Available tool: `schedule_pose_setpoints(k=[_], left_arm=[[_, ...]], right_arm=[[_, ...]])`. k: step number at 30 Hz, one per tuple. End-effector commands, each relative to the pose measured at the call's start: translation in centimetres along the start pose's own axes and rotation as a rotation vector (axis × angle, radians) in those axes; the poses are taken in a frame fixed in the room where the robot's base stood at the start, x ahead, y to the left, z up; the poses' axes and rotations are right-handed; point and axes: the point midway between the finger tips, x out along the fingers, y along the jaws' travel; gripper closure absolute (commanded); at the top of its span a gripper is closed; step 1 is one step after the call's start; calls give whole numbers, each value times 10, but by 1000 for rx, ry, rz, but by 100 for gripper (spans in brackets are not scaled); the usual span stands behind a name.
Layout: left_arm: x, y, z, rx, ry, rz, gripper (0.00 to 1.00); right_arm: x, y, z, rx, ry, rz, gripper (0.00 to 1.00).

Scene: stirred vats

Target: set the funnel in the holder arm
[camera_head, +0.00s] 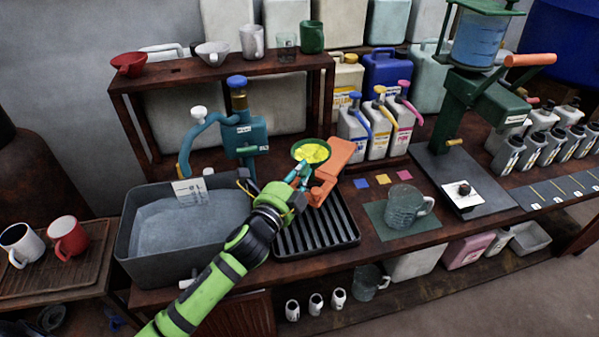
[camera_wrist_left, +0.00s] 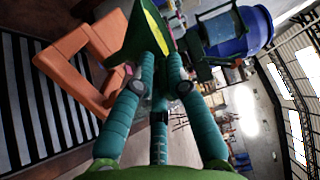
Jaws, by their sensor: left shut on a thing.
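A green funnel (camera_head: 311,152) with a yellow inside is gripped by my left gripper (camera_head: 299,177), above the back of the black slatted drip tray (camera_head: 316,222). The orange holder arm (camera_head: 339,155) stands right beside it, with its lower part (camera_head: 321,190) just right of my fingers. In the left wrist view the teal fingers of my left gripper (camera_wrist_left: 162,65) close on the green funnel (camera_wrist_left: 136,38). The orange holder arm (camera_wrist_left: 84,62) is left of it there. I cannot tell whether funnel and holder touch. My right gripper is not in view.
A grey basin (camera_head: 133,227) is left of the tray, with a teal pump (camera_head: 245,136) behind it. Several jugs (camera_head: 355,127) stand behind the holder. A glass jug (camera_head: 405,207) stands on a green mat to the right. A shelf (camera_head: 220,68) holds cups and bowls.

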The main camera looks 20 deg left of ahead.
Motion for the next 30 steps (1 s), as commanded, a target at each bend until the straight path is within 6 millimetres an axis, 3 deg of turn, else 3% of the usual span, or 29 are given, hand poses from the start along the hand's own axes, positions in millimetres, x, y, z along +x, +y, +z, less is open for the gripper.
schedule_pose_setpoints(k=[3,30], left_arm=[[0,12,0,-1,0,0,100],[0,70,2,-1,-2,2,100]], right_arm=[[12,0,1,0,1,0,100],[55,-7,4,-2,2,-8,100]])
